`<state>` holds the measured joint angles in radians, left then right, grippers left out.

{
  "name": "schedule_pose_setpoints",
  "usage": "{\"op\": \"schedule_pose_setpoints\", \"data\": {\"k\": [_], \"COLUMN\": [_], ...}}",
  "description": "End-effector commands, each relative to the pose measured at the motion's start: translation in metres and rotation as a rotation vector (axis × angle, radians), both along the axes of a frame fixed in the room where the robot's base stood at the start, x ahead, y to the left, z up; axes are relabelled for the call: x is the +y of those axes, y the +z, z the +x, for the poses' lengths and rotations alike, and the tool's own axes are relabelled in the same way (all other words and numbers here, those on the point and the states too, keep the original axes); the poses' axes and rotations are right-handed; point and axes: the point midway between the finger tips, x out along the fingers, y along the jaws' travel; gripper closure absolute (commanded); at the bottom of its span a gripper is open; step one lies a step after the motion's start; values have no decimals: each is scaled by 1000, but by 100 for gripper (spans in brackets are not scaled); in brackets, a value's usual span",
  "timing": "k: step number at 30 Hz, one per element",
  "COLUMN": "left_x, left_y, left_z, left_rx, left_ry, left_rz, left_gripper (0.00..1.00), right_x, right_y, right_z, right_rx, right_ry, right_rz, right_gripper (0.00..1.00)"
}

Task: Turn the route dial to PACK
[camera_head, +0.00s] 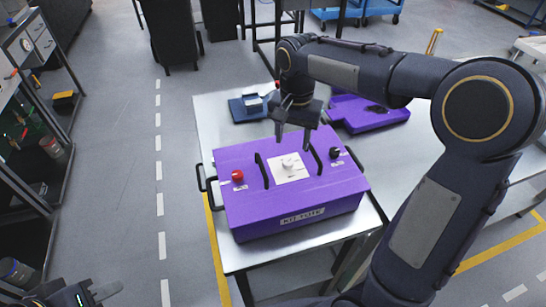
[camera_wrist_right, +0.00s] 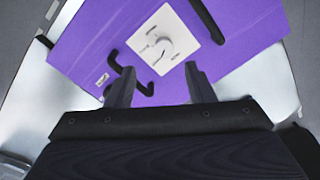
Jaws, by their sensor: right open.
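The route dial (camera_head: 287,163) is a white knob on a white square plate (camera_head: 303,173), set on top of a purple box (camera_head: 240,210) between two black handles. In the right wrist view the dial (camera_wrist_right: 158,46) lies just beyond the fingertips, and the marks around it are too small to read. My right gripper (camera_head: 292,137) is open and empty, pointing down above the far side of the box, apart from the dial; its fingers also show in the wrist view (camera_wrist_right: 160,78). My left gripper (camera_head: 93,297) is partly cut off at the bottom left corner; its opening is unclear.
The box also has a red button (camera_head: 238,175) and a black knob (camera_head: 335,153). The table (camera_head: 222,128) carries a blue tray (camera_head: 240,112) and a purple part (camera_head: 370,115) behind the box. Black handles stand up close to the dial on both sides.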

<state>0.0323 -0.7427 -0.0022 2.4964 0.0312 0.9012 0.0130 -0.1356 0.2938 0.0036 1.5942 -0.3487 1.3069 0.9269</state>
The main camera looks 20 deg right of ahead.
Motion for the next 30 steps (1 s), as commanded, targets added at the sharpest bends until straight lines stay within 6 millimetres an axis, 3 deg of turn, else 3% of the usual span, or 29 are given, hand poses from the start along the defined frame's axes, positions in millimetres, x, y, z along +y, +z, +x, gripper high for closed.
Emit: {"op": "schedule_pose_setpoints", "data": {"k": [5,18,30], "left_x": [0,0,0], "left_y": [0,5,5], "left_z": [0,0,0], "left_rx": [0,0,0], "left_ry": [0,0,0], "left_rz": [0,0,0], "left_gripper": [67,67,67], "right_x": [2,1,2], "right_y": [-11,-74,-81], "right_z": [8,7,7], "right_rx": [14,14,11], "right_ry": [-22,-21,-20], "right_rz": [-15,-13,-13], "right_gripper": [51,51,54]}}
